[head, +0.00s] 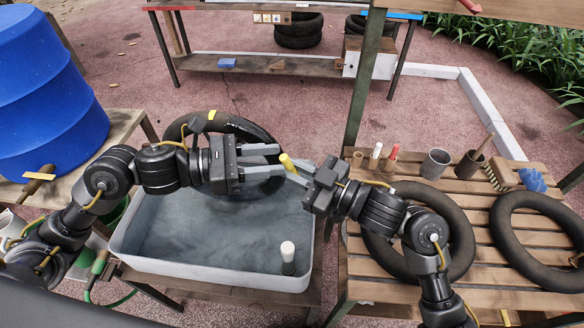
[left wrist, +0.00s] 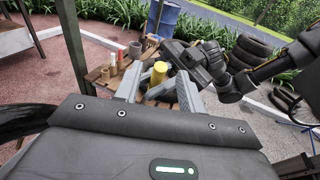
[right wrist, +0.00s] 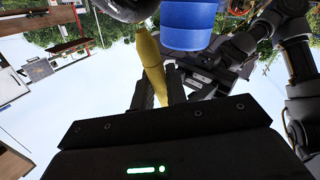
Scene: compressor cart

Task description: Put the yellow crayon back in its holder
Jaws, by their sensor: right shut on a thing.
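The yellow crayon (head: 288,163) is tilted above the far right edge of the water basin. My right gripper (head: 298,178) is shut on its lower part; the crayon rises from the jaws in the right wrist view (right wrist: 150,62). My left gripper (head: 277,161) is open, its fingers pointing at the crayon. In the left wrist view the crayon's round end (left wrist: 159,70) appears between the spread fingers; I cannot tell whether they touch it. A small tan holder (head: 357,160) on the slatted table looks empty, beside a white crayon (head: 376,151) and a red crayon (head: 393,152) standing in holders.
The basin (head: 205,271) holds water and a white-topped dark cylinder (head: 288,252). A metal cup (head: 436,163), a brown pot (head: 468,165), a brush (head: 498,174) and tires (head: 541,243) are on the slatted table. A green post (head: 364,85) rises at its far left corner.

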